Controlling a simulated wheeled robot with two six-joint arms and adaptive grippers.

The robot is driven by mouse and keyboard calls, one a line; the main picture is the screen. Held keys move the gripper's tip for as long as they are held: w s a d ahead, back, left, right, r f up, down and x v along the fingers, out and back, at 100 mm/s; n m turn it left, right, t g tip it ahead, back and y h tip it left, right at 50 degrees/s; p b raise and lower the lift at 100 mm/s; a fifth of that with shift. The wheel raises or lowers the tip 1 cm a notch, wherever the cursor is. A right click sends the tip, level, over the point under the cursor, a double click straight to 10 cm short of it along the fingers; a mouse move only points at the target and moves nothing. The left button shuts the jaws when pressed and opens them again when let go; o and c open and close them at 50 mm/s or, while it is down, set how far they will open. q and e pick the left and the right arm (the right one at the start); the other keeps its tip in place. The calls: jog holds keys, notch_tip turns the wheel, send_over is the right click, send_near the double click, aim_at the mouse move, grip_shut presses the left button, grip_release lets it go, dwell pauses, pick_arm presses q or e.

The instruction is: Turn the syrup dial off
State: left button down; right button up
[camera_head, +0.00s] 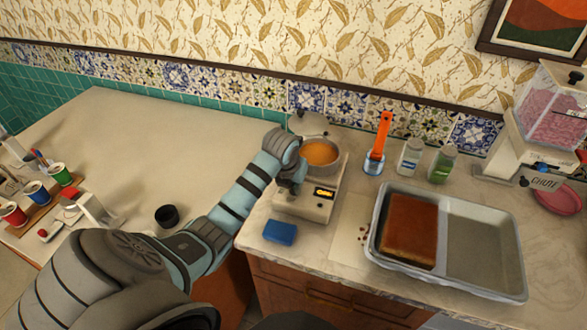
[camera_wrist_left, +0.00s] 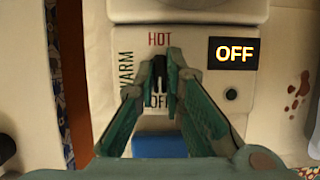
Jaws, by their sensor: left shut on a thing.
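The syrup warmer (camera_head: 303,207) stands on the counter with a metal pot of orange syrup (camera_head: 320,152) on it. My left gripper (camera_head: 292,190) reaches down to its front panel. In the left wrist view, the gripper (camera_wrist_left: 162,82) is shut on the dark dial (camera_wrist_left: 160,72), its fingertips on either side. The dial lies in line with the HOT label above and the OFF label below; WARM is at the left. Which end is the pointer I cannot tell. The display (camera_wrist_left: 234,54) reads OFF. In the head view the dial is hidden. My right gripper is not in view.
A blue block (camera_head: 280,232) lies just in front of the warmer. A two-part tray (camera_head: 482,247) with a brown slab, an orange-handled tool (camera_head: 383,135) and two bottles stand to the right. A dark round cup (camera_head: 167,215) and several coloured cups are at the left.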

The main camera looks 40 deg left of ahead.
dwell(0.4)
pick_arm(q)
jog(key=c, duration=1.7)
grip_release()
jog(key=v, duration=0.7)
jog(key=shift+s+r, duration=0.15)
jog(key=shift+r, duration=0.05)
